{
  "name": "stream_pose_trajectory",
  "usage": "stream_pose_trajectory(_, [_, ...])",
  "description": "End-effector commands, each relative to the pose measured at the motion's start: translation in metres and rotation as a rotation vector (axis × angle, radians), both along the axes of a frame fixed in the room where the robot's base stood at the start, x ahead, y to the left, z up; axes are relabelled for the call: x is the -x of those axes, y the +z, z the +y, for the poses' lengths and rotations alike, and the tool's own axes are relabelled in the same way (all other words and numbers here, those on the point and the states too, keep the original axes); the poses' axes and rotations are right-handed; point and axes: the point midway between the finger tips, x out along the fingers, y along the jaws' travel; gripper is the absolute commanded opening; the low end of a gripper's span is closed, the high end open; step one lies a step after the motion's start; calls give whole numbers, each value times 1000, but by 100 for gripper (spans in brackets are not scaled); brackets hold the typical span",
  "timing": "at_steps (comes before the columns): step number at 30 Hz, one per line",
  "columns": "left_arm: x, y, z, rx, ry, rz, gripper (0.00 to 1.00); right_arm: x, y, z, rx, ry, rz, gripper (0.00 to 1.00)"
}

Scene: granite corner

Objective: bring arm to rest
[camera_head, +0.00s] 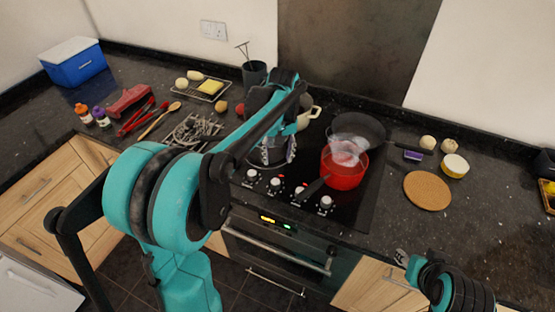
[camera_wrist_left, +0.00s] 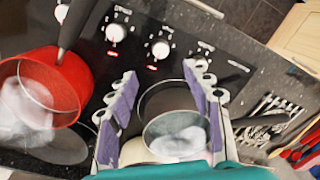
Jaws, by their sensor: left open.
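My left arm reaches from the lower left across the stove in the head view. My left gripper (camera_head: 274,152) is over the left part of the hob. The pot (camera_head: 262,158) is partly hidden by the gripper in the head view. My right arm is at the lower right, with its gripper (camera_head: 405,260) small and unclear.
A red pan (camera_head: 345,174) stands beside the pot on the hob (camera_head: 362,200), with a dark frying pan (camera_head: 370,127) behind. A cork mat (camera_head: 428,190) lies to the right. Utensils, a wire rack (camera_head: 205,95) and a blue cooler (camera_head: 75,66) occupy the left counter.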

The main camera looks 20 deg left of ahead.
Motion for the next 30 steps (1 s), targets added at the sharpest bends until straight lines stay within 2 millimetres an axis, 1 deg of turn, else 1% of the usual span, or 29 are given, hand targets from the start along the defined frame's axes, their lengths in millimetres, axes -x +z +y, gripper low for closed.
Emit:
stream_pose_trajectory(12, [1, 0, 0, 0, -2, -2, 50, 0, 0, 0, 0, 0, 0, 40])
stream_pose_trajectory(14, [4, 1, -1, 0, -9, -10, 50, 0, -1, 0, 0, 0, 0, 40])
stream_pose_trajectory(16, [12, 5, -4, -1, -33, -35, 50, 0, -3, 0, 0, 0, 0, 40])
stream_pose_trajectory(20, [40, 13, -13, -5, -114, -119, 50, 0, -8, 0, 0, 0, 0, 40])
stream_pose_trajectory(24, [79, 15, -26, -20, -231, -243, 50, 0, -15, 0, 0, 0, 0, 40])
stream_pose_trajectory(26, [96, 13, -31, -30, -279, -296, 50, 0, -18, 0, 0, 0, 0, 40])
stream_pose_trajectory(30, [133, 2, -41, -59, -391, -417, 50, 0, -25, 0, 0, 0, 0, 40])
